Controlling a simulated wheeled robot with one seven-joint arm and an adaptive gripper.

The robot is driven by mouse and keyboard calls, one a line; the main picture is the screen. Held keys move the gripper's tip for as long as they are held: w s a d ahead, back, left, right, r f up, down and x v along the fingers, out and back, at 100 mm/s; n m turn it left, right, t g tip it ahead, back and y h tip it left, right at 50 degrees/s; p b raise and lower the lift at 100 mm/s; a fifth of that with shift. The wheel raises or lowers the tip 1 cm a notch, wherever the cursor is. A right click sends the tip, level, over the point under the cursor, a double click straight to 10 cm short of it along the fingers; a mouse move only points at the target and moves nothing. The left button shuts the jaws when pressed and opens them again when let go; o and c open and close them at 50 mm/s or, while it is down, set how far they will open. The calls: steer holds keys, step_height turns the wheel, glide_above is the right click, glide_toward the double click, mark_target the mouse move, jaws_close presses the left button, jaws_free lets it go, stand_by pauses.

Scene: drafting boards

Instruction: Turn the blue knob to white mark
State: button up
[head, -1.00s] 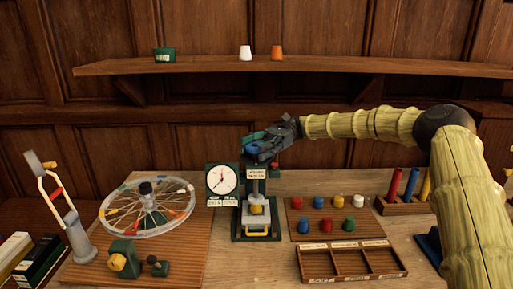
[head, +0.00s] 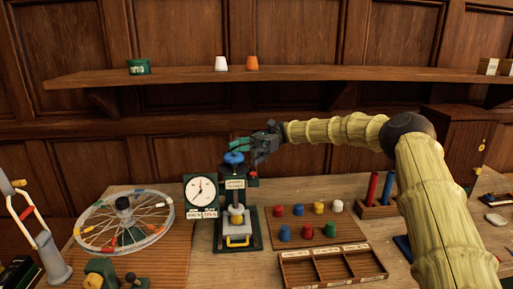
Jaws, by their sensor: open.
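The blue knob (head: 234,158) sits on top of a dark green tester stand (head: 236,200) in the middle of the bench. My gripper (head: 240,147) is open at the knob's upper right, with its fingers pointing left. The fingers overlap the knob's upper edge in the picture; I cannot tell whether they touch it. A round white dial (head: 200,190) with a dark needle stands to the left of the stand. I cannot make out a white mark by the knob.
A spoked wheel (head: 124,221) lies at the left. Right of the stand are a board with several coloured pieces (head: 319,207) and an empty wooden tray (head: 331,265). Red and blue cylinders (head: 379,187) stand farther right. A shelf (head: 300,76) runs above.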

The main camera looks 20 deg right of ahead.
steer(key=shift+v, duration=2.65)
steer(key=shift+w+f, duration=0.1)
steer(key=shift+v, duration=0.95)
steer(key=shift+d, duration=0.15)
